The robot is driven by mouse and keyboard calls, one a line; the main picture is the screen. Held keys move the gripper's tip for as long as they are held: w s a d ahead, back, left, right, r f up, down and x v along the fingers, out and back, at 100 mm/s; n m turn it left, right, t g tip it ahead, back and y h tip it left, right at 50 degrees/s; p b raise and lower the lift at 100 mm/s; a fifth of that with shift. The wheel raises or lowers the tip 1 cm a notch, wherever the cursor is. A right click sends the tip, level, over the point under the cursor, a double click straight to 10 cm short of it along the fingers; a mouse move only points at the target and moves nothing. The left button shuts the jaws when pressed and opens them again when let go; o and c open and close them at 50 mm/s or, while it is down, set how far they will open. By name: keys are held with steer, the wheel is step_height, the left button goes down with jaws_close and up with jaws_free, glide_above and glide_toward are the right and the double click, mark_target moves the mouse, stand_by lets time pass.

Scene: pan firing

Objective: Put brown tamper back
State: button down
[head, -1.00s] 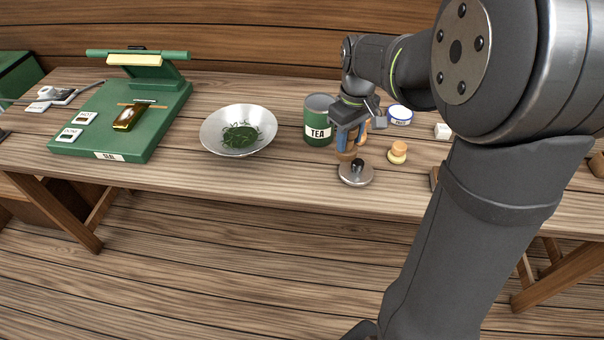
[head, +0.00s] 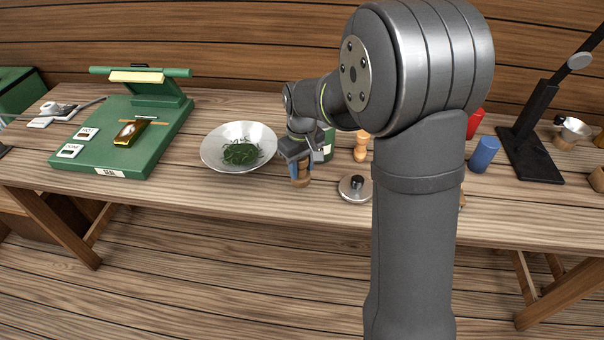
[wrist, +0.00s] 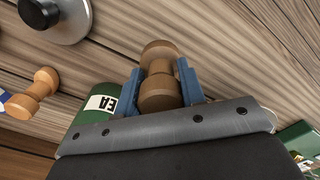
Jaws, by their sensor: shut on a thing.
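My gripper (head: 299,166) is shut on the brown tamper (head: 301,182), a turned wooden piece with a narrow waist. In the wrist view the brown tamper (wrist: 158,78) sits between my blue fingers (wrist: 161,88). It is upright in the head view, between the metal bowl and the knobbed lid; I cannot tell whether its base touches the table. A second, lighter wooden tamper (head: 362,148) stands on the table right of my gripper; it also shows at the left of the wrist view (wrist: 32,95).
A metal bowl (head: 212,155) of green leaves stands left of my gripper. The green tea tin (head: 328,142) is close behind it, mostly hidden. A grey lid with a black knob (head: 354,190) lies to the right. A green sealer (head: 110,150) stands far left.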

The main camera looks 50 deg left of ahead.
mark_target(302, 175)
steer(key=shift+f, duration=1.55)
steer(key=shift+f, duration=0.15)
steer(key=c, duration=0.9)
jaws_free()
steer(key=shift+f, duration=0.1)
steer(key=r, duration=1.7)
steer(key=shift+s+d+r, duration=0.1)
steer(key=shift+d+r, duration=0.15)
steer(key=shift+r, duration=0.05)
